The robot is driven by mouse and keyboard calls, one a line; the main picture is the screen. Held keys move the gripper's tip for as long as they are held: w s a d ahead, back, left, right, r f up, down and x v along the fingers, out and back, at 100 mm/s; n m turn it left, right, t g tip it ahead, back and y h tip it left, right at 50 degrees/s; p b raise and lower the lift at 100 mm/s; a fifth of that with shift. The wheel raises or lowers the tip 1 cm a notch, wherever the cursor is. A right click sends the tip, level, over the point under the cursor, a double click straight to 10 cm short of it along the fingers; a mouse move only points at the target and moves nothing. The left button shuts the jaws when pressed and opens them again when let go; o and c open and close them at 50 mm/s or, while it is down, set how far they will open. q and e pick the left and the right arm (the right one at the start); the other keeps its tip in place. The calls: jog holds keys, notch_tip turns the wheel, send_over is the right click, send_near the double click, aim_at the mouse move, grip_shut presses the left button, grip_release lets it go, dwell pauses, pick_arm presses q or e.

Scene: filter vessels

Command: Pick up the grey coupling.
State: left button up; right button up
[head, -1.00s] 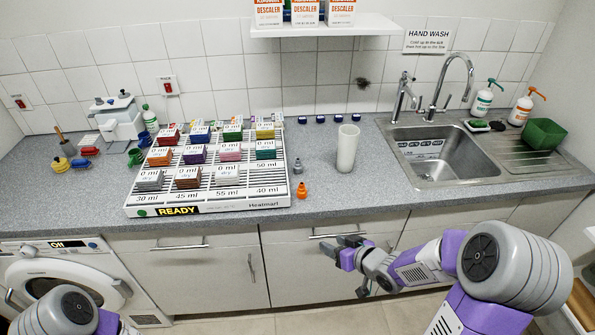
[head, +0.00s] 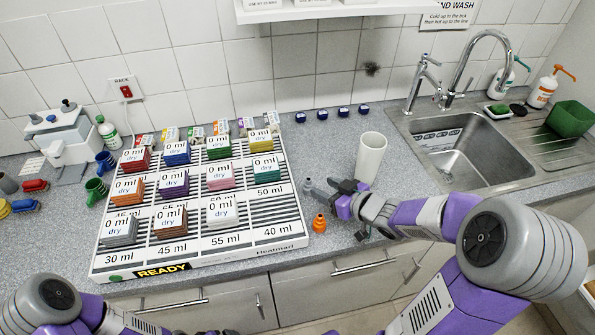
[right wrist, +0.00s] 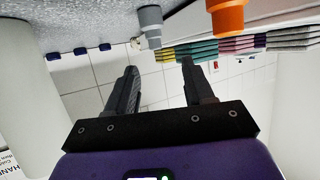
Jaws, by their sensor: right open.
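The grey coupling (head: 308,186) stands on the worktop just right of the slatted rack, behind an orange coupling (head: 319,222). My right gripper (head: 329,188) is open and empty, to the right of the grey coupling, with its fingers pointing left towards it. In the head view the fingers partly overlap the coupling's surroundings, so the exact gap is hard to tell. In the right wrist view the grey coupling (right wrist: 150,25) shows beyond the open fingers (right wrist: 160,67), apart from them, beside the orange coupling (right wrist: 228,18). Only part of my left arm shows; its gripper is out of view.
The rack (head: 205,255) holds several coloured stacks labelled "0 ml dry". A tall white cylinder (head: 371,157) stands close behind my right gripper. Several small blue-capped items (head: 343,112) line the wall. The sink (head: 455,150) is at the right.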

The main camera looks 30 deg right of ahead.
aim_at(308, 184)
jog(key=shift+b+x, duration=0.4)
jog(key=shift+x, duration=0.5)
jog(key=shift+w+a+f, duration=0.1)
jog(key=shift+w+f, duration=0.15)
jog(key=shift+f, duration=0.05)
jog(key=x, duration=0.1)
jog(key=b+x, duration=0.1)
jog(key=x, duration=0.1)
jog(key=b+x, duration=0.1)
jog(key=shift+w+d+f, duration=0.25)
jog(key=shift+w+f, duration=0.05)
jog(key=shift+f, duration=0.05)
grip_shut()
